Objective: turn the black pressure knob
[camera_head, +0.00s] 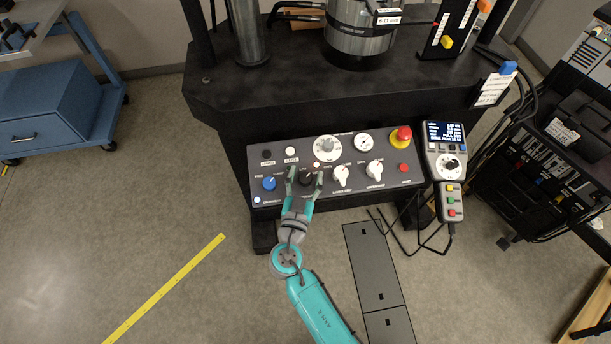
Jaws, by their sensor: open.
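The black pressure knob (306,179) sits on the sloped grey control panel (400,186), between a blue knob (269,184) on its left and a white knob (341,174) on its right. My gripper (305,175) is at the panel with its fingers apart, one on each side of the black knob. I cannot tell whether the fingers touch the knob. The lower part of the knob is partly hidden by my gripper.
A second white knob (374,170), a red mushroom button (404,134) and a large dial (327,148) share the panel. A handheld controller (445,152) hangs at the panel's right with loose cables below. The floor left of my arm is open.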

